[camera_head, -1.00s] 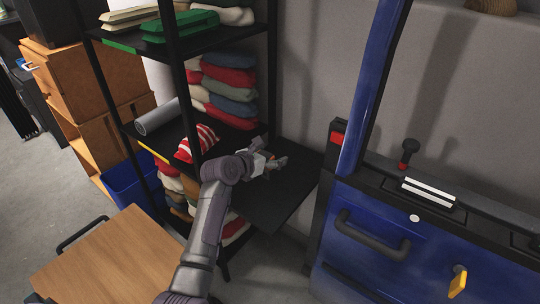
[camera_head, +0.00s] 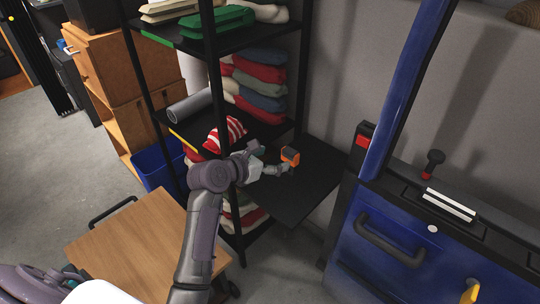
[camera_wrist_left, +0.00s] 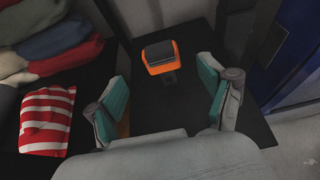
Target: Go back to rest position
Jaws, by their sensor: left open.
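My left gripper (camera_head: 284,169) is open and empty over the black side shelf (camera_head: 312,190) of the rack. An orange and black object, tool-like (camera_head: 290,156), stands on that shelf just beyond the fingers. In the left wrist view my left gripper (camera_wrist_left: 162,95) has its two teal-padded fingers wide apart. The orange and black object (camera_wrist_left: 172,66) lies ahead of the gap between them, apart from both. My right gripper is not in view.
A red-and-white striped cloth (camera_head: 226,133) and a grey roll (camera_head: 190,108) lie on the rack left of my gripper. Folded clothes (camera_head: 262,88) are stacked behind. A blue car door (camera_head: 385,240) stands at right, and a wooden-topped cart (camera_head: 140,250) at front left.

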